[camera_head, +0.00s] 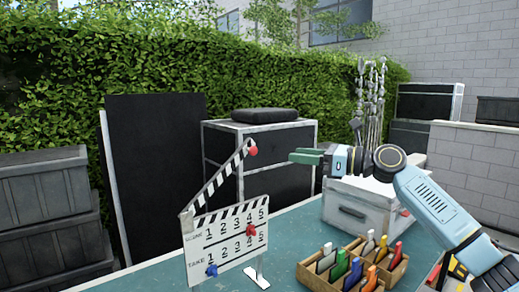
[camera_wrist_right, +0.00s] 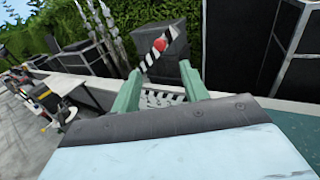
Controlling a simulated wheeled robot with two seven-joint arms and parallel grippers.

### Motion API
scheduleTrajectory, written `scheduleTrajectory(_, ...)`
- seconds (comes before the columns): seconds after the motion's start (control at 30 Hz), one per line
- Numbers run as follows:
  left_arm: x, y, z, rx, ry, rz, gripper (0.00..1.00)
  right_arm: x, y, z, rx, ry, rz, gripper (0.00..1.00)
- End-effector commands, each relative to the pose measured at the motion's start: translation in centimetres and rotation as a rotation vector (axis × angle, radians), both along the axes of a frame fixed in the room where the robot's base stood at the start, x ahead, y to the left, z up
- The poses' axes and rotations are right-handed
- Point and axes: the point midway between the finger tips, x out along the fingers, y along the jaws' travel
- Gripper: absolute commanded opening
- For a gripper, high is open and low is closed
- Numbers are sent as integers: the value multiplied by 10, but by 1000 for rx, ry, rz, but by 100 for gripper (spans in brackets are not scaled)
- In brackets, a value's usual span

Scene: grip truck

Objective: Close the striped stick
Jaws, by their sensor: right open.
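A white clapperboard (camera_head: 228,240) with numbers stands upright at the front left of the teal table. Its striped stick (camera_head: 219,178) is hinged at the left and raised steeply, with a red knob (camera_head: 253,151) near its upper end. My right gripper (camera_head: 292,157) is to the right of the stick's raised end, apart from it, pointing left. In the right wrist view, the two green fingers (camera_wrist_right: 158,90) are spread and empty, with the striped stick (camera_wrist_right: 162,55) and the board's striped top edge (camera_wrist_right: 165,94) showing between and beyond them. My left gripper is not seen.
A wooden organiser (camera_head: 309,274) with coloured markers or clips stands on the teal table (camera_head: 290,226) right of the board. A white case (camera_head: 352,208) sits behind it, below my right arm. Black cases (camera_head: 266,147) stand behind the table.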

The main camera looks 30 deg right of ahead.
Motion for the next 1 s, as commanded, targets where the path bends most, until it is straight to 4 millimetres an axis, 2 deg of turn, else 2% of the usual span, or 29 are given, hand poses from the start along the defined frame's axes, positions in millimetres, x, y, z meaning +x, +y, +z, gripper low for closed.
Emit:
scheduleTrajectory(0.07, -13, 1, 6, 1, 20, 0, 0, 10, 7, 4, 2, -3, 2, 45)
scheduleTrajectory(0.17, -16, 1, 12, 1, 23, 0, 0, 24, 15, 4, 1, -3, 2, 45)
scheduleTrajectory(0.27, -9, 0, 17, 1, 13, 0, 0, 38, 24, 4, 2, -3, 2, 45)
scheduleTrajectory(0.47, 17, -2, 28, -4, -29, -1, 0, 67, 43, 3, 1, -3, 2, 45)
scheduleTrajectory(0.6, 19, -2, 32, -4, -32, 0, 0, 83, 53, 2, 0, -1, 1, 45)
scheduleTrajectory(0.8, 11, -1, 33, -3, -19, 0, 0, 94, 60, 0, -2, 0, 1, 45)
scheduleTrajectory(1.0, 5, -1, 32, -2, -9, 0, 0, 95, 61, 0, -4, 0, 1, 45)
